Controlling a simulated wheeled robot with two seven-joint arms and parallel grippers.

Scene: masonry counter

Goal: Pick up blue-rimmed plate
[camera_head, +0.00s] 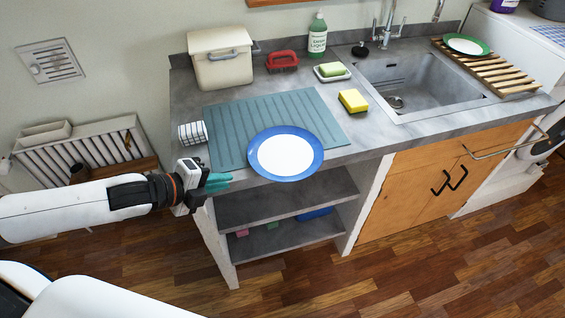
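The blue-rimmed plate (285,174) has a white centre and lies face up at the front edge of the grey counter. It covers part of the teal ribbed mat (235,118), and its front rim reaches over the counter edge. My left gripper (223,181), with teal fingers, is at the counter's front left corner, left of the plate and apart from it. Its fingers point right, towards the plate. They look close together, but the gap between them is too small to judge. Nothing shows between them. My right gripper is not in view.
A striped cup-like item (193,133) stands just behind my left gripper. A cream bin (220,71), red brush (282,61), soap bottle (318,36) and yellow sponge (353,101) stand farther back. A sink (420,84) and a wooden rack (490,71) with a green-rimmed plate (466,44) are right.

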